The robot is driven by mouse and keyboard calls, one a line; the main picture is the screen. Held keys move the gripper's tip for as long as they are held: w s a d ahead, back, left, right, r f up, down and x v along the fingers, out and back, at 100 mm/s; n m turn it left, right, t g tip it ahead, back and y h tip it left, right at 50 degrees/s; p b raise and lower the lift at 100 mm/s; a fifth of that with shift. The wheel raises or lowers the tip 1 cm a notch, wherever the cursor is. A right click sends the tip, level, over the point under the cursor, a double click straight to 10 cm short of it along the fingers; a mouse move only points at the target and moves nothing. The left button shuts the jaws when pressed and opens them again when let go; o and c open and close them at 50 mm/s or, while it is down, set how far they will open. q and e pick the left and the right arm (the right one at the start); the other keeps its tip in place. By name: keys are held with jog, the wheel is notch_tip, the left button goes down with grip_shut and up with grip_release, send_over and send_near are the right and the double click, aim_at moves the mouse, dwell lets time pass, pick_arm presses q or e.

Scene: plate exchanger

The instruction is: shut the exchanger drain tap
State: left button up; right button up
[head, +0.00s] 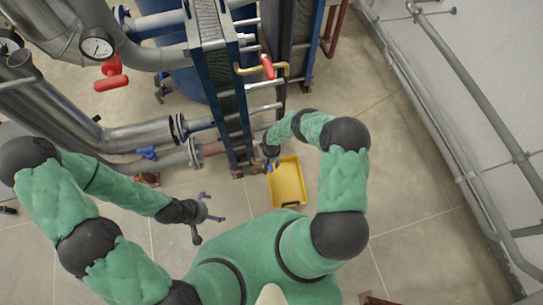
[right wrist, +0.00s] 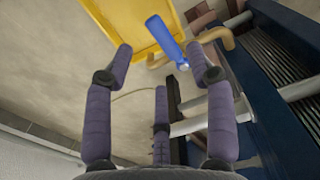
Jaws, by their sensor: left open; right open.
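The drain tap's blue lever (right wrist: 166,40) shows in the right wrist view, by a tan pipe elbow (right wrist: 215,36) at the exchanger's foot. It slants from upper left to lower right. I cannot tell whether the tap is open or shut. My right gripper (right wrist: 162,68) is open and empty. The lever lies beyond its fingertips, roughly between the two outer ones, with no clear contact. In the head view my right wrist largely hides the tap. My left gripper (head: 206,214) is open and empty over the floor, left of my body.
A yellow tray (head: 303,180) stands on the floor below the tap. The blue-framed exchanger (head: 228,95) rises behind. Red handles (head: 112,74) (head: 267,66) and another blue handle (head: 147,153) sit on nearby pipes. Wall pipes (head: 470,95) run at right; the floor between is clear.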

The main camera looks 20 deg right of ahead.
jog(key=shift+r, duration=3)
